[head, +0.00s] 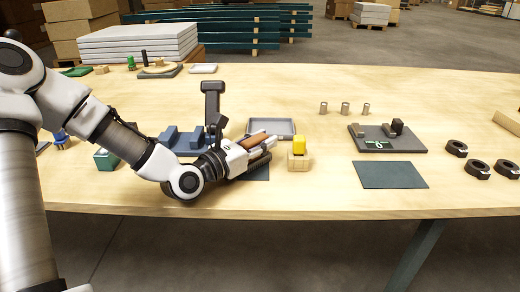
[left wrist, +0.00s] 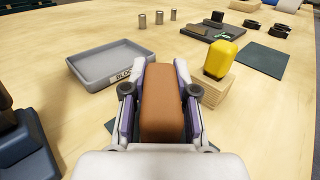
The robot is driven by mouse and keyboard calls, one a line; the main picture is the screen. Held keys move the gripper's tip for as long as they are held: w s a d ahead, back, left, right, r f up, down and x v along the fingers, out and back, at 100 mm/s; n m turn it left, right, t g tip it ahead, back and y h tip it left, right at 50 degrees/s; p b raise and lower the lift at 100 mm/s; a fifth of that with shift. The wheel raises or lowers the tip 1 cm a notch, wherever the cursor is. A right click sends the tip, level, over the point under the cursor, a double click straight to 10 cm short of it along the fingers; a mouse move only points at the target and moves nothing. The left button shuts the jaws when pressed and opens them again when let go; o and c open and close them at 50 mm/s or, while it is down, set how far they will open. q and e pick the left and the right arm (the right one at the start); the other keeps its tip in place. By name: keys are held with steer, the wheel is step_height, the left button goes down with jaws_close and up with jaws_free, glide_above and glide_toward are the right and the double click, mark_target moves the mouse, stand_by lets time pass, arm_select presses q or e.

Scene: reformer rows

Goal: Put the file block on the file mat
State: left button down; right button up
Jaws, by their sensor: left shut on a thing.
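My left gripper (head: 262,150) is shut on a brown block, likely the file block (left wrist: 161,105), which lies lengthwise between the fingers in the left wrist view (left wrist: 162,90). The gripper is low over the near part of the table. A dark mat (head: 262,174) is partly hidden beneath it. Another dark blue-green mat (head: 390,175) lies bare to the right and also shows in the left wrist view (left wrist: 263,59). I cannot tell from any marking which is the file mat. My right gripper is not in view.
A wooden block (head: 299,161) with a yellow top (head: 299,145) stands just right of the gripper. A dark board (head: 410,146) with small parts, metal cylinders (head: 345,107) and black rings (head: 478,169) are farther right.

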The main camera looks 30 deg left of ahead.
arm_select(q)
steer(key=shift+s+r, duration=0.1)
steer(key=shift+s, duration=0.05)
steer(key=c, duration=0.9)
jaws_free()
